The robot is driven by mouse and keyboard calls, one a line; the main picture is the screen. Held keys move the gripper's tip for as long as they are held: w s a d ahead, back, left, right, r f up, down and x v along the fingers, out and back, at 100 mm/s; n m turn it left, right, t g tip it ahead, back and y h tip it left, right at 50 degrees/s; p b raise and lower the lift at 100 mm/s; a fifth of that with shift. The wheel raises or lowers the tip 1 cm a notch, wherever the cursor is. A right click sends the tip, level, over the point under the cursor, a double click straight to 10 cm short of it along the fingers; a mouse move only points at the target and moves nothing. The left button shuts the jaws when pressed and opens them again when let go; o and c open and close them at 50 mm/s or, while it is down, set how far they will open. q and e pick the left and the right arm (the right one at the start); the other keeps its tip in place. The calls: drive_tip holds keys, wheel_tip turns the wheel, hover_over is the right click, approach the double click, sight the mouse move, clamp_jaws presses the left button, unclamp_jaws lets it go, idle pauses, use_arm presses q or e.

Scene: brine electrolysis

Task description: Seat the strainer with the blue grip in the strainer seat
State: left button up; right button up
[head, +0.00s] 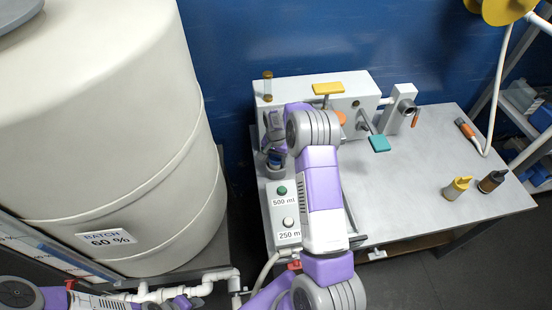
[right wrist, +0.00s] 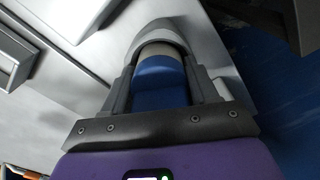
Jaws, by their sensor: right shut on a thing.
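My right gripper (head: 275,158) is at the left end of the bench, in front of the white machine box. In the right wrist view its two fingers (right wrist: 158,90) are shut on the strainer's blue grip (right wrist: 160,82). A pale band shows past the blue grip, with a rounded grey ring (right wrist: 160,33) around it, apparently the strainer seat. The strainer's lower part is hidden, so I cannot tell how deep it sits. In the head view my right arm and gripper cover most of this spot. My left arm shows at the lower left edge; its fingers are not clear.
The white box (head: 350,88) carries a yellow lever (head: 328,88) and a teal handle (head: 379,144). Yellow-topped (head: 458,187) and dark-topped (head: 492,181) pieces stand at the bench's right. A button box (head: 284,207) is at the left edge. A large tank (head: 110,120) stands left. Mid-right bench is clear.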

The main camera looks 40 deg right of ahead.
drive_tip(key=shift+f, duration=0.1)
idle(0.6)
drive_tip(key=o, duration=1.2)
drive_tip(key=shift+o, duration=0.3)
drive_tip(key=shift+s, duration=0.1)
wheel_tip(320, 180, up, 8)
drive_tip(key=shift+a+f+p, duration=0.1)
drive_tip(key=shift+f+p, duration=0.05)
drive_tip(key=shift+p, duration=0.35)
